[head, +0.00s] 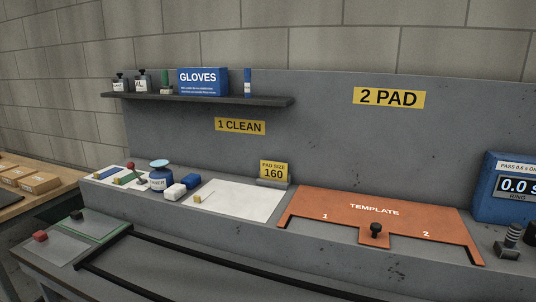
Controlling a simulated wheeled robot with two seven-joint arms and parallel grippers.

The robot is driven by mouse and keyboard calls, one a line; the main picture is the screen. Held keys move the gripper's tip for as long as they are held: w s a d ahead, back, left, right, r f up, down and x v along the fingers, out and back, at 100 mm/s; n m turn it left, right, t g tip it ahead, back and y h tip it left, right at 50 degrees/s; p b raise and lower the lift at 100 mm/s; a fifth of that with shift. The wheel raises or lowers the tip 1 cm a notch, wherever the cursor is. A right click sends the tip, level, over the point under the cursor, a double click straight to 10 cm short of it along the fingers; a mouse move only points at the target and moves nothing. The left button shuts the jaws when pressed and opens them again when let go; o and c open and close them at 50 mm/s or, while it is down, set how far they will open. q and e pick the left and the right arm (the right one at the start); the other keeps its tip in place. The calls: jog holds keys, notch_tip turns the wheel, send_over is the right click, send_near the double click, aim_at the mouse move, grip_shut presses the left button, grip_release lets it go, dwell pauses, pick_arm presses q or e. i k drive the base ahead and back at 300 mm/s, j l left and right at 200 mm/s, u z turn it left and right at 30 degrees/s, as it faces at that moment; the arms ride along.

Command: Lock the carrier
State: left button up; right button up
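Neither of my grippers is in view. No part is labelled as the carrier, and I cannot tell for certain which one it is. At the lower left, a grey plate with a green strip (100,232) bears a black knob (76,215) and a red block (40,237). Dark rails (200,260) run from beside this plate towards the lower right, out of the frame. An orange plate marked TEMPLATE (350,203), with the numbers 1 and 2, lies on the ledge at the right. A black knob (375,230) stands at its front middle.
A white sheet (238,200), a blue-lidded jar (158,178) and small blocks lie on the ledge. A yellow PAD SIZE 160 sign (274,171) stands behind. A shelf (200,98) holds bottles and a GLOVES box (203,82). A blue display unit (508,188) and a bolt (510,240) are far right.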

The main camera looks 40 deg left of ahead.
aim_at(130, 165)
jog(key=u, duration=2.4)
jog(key=i+j, duration=1.75)
jog(key=i, duration=0.15)
